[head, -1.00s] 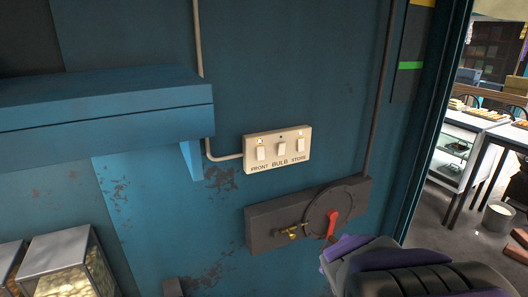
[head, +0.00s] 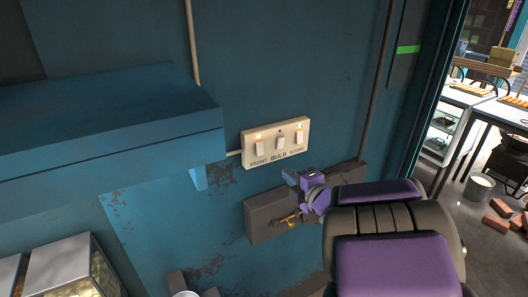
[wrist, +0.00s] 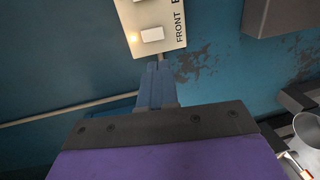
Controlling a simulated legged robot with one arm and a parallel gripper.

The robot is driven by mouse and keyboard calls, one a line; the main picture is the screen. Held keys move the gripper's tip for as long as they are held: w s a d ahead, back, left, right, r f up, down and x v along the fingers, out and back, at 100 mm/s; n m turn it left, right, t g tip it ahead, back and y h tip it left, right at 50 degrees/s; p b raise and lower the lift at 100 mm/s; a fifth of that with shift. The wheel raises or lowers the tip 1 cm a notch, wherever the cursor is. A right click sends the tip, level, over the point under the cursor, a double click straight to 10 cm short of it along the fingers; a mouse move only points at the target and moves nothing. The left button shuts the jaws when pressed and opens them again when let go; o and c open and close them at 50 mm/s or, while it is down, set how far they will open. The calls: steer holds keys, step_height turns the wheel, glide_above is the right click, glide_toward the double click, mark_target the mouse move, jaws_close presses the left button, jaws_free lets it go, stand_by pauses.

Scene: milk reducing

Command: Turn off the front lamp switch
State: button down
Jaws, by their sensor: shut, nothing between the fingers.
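A cream switch panel (head: 275,143) is on the blue wall, with rockers labelled FRONT, BULB and STORE. The front switch (head: 259,147) is the leftmost; a small light above it glows. In the wrist view the front switch (wrist: 152,34) is at the top, with its light lit beside it. My gripper (head: 290,176) is just below the panel in the head view. In the wrist view my gripper (wrist: 155,68) is shut and empty, its tips just short of the panel's edge by the front switch. Contact cannot be told.
A grey box (head: 262,219) with a brass tap is below the panel, partly hidden by my arm. A blue shelf (head: 110,115) juts out at left. A metal pot (wrist: 307,130) is at lower right in the wrist view. Tables stand beyond the opening at right.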

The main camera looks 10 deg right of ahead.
steer(key=shift+a, duration=0.15)
steer(key=p, duration=0.1)
glide_toward(260, 153)
steer(key=x, duration=0.7)
stand_by(0.5)
